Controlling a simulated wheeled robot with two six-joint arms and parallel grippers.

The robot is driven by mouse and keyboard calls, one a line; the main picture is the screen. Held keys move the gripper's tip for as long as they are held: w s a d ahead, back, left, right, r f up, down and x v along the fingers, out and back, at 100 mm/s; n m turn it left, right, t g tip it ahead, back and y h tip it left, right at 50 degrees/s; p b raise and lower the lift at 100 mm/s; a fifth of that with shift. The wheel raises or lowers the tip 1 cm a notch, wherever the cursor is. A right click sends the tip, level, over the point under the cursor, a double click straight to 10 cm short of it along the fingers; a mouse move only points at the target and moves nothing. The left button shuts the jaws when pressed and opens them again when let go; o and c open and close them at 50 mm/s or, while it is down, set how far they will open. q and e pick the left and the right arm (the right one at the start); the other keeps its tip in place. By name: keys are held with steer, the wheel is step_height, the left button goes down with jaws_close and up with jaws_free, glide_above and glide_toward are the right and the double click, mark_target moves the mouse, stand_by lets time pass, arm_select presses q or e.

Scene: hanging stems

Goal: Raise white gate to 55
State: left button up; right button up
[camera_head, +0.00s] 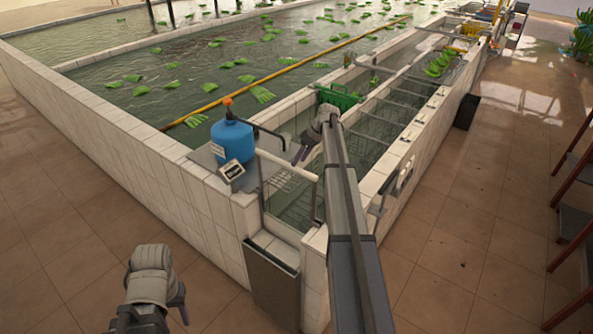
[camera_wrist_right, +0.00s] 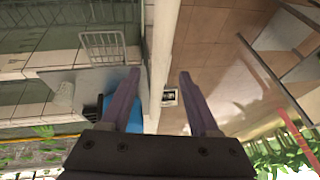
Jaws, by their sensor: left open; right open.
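A pale, white-framed panel, which looks like the white gate (camera_head: 288,165), stands across the near end of the narrow channel. I cannot tell its height reading. A small display box (camera_head: 231,170) sits on the ledge beside it; it also shows in the right wrist view (camera_wrist_right: 170,97), too small to read. My right gripper (camera_head: 303,153) is open and empty above the channel, behind the panel's top bar and apart from it. Its two fingers (camera_wrist_right: 158,85) show spread in the right wrist view. My left gripper (camera_head: 180,303) is open and empty, low outside the tiled wall.
A blue tank (camera_head: 232,140) with an orange cap and dark pipe stands on the ledge. A green crate (camera_head: 339,97) sits in the channel, crossed by several bars. A large pool (camera_head: 150,85) with floating green stems lies left.

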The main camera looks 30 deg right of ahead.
steer(key=b+x, duration=0.2)
steer(key=x, duration=0.2)
steer(key=shift+b, duration=0.3)
steer(key=shift+r, duration=0.1)
jaws_close()
stand_by(1.1)
